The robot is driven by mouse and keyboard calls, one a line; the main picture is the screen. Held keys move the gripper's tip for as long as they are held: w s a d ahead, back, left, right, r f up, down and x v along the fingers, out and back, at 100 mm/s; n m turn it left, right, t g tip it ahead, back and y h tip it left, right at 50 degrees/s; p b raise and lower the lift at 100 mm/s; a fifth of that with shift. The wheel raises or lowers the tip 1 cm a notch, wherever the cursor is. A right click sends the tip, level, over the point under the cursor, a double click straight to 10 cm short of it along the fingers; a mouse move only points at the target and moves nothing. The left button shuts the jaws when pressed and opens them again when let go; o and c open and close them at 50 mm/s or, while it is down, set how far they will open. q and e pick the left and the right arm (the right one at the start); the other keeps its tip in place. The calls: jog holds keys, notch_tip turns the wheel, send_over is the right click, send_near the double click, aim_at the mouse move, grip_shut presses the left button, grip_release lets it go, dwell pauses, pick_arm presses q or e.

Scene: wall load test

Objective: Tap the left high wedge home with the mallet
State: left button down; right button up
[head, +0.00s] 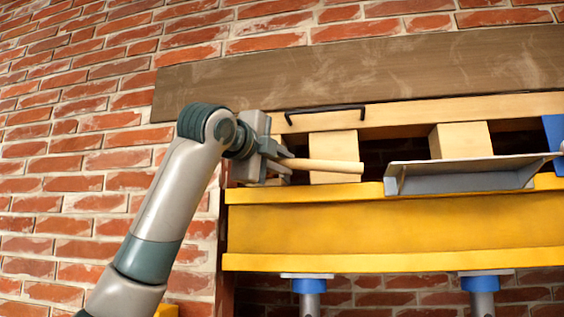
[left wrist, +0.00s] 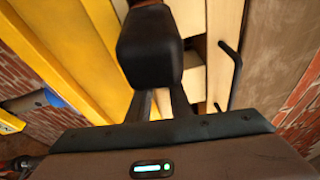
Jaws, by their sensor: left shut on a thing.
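My left gripper (head: 274,158) is at the left end of the yellow beam and is shut on the mallet (head: 328,166). Its pale wooden handle points right, in front of the left wooden block (head: 335,145). In the left wrist view the black mallet head (left wrist: 150,58) stands just beyond the fingers of my left gripper (left wrist: 160,103) and hides what lies behind it. I cannot clearly pick out the left high wedge; the gripper and mallet cover that area. Contact between mallet and wedge cannot be told. My right gripper is not in view.
A yellow beam (head: 370,232) rests on props with blue tops (head: 310,286). Another wooden block (head: 460,141) stands further right. A grey tray-like piece (head: 460,176) sits in front of the beam's top. A black handle (head: 325,110) and a brown board (head: 350,75) are above. Brick wall lies left.

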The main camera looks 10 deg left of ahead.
pick_arm(q)
jog(key=shift+s, duration=0.15)
jog(key=shift+s+b, duration=0.4)
jog(key=shift+b, duration=0.05)
jog(key=shift+s+r, duration=0.1)
jog(key=shift+s, duration=0.6)
jog(key=shift+w, duration=0.1)
jog(key=shift+s+a+b, duration=0.1)
jog(key=shift+s+b, duration=0.5)
jog(key=shift+s, duration=0.15)
jog(key=s+b, duration=0.1)
jog(key=s, duration=0.3)
jog(key=shift+s+b, duration=0.3)
jog(key=shift+b, duration=0.1)
